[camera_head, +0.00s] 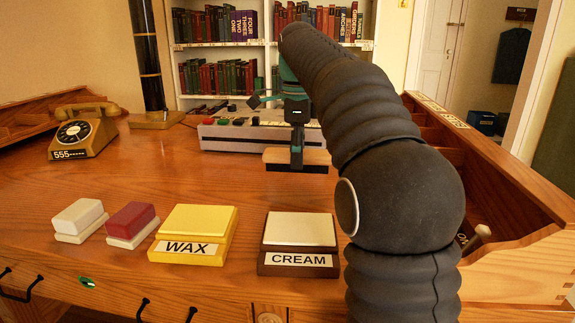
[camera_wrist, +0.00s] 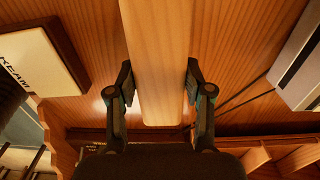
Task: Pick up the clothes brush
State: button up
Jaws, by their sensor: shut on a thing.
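The clothes brush (camera_head: 275,157) is a flat bar of light wood with a darker underside, held level over the middle of the desk. In the wrist view the brush's wooden back (camera_wrist: 160,60) runs lengthwise between the jaws. My gripper (camera_head: 297,152) comes down on the brush from above and is shut on its two long sides. Both fingers also show in the wrist view (camera_wrist: 158,85), one on each side. The bristles are mostly hidden. I cannot tell exactly how far the brush is above the desk.
A grey machine with keys (camera_head: 250,134) stands close behind the brush. A CREAM box (camera_head: 300,230), a yellow WAX box (camera_head: 205,220), a red block (camera_head: 131,218) and a white block (camera_head: 78,215) line the front. A telephone (camera_head: 83,131) is at left; wooden compartments (camera_head: 520,190) edge the right.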

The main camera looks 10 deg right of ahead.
jog(key=w+d+r+p, duration=0.1)
jog(key=d+r+p, duration=0.1)
jog(key=d+r, duration=0.3)
jog(key=d, duration=0.4)
jog(key=shift+r, duration=0.3)
jog(key=shift+d, duration=0.1)
jog(key=o, duration=0.4)
jog(key=shift+c, duration=1)
jog(key=shift+s, duration=0.1)
